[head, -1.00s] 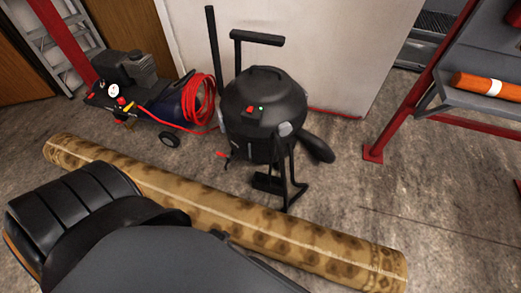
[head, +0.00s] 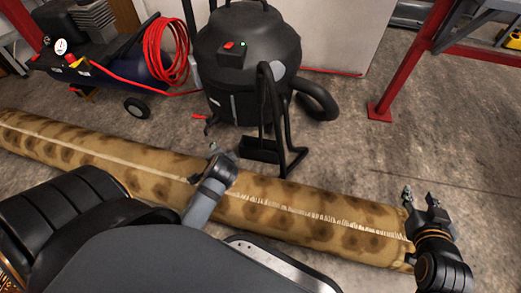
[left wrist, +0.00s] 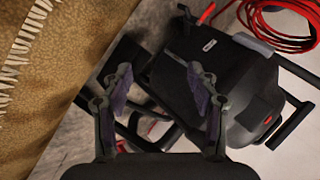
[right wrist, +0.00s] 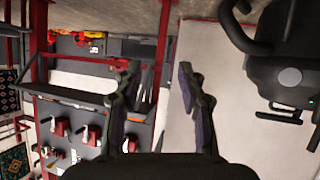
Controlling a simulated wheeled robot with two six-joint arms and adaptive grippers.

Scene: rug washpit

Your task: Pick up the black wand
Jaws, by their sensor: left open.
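A black vacuum (head: 250,55) stands beyond the rolled rug. A black tubular piece with a flat foot (head: 262,150) stands upright against its front; it looks like the wand, but I cannot tell for certain. My left gripper (head: 223,152) is above the rug, just left of that foot, partly hidden by my own arm. In the left wrist view my left gripper (left wrist: 158,80) is open and empty, with the vacuum (left wrist: 215,85) beyond its fingers. My right gripper (head: 420,196) is at the rug's right end. It is open and empty in the right wrist view (right wrist: 160,72).
The rolled patterned rug (head: 330,222) lies across the floor in front of me. A compressor with a red hose (head: 165,58) is at the back left. A red post (head: 405,75) of a rack stands at the right.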

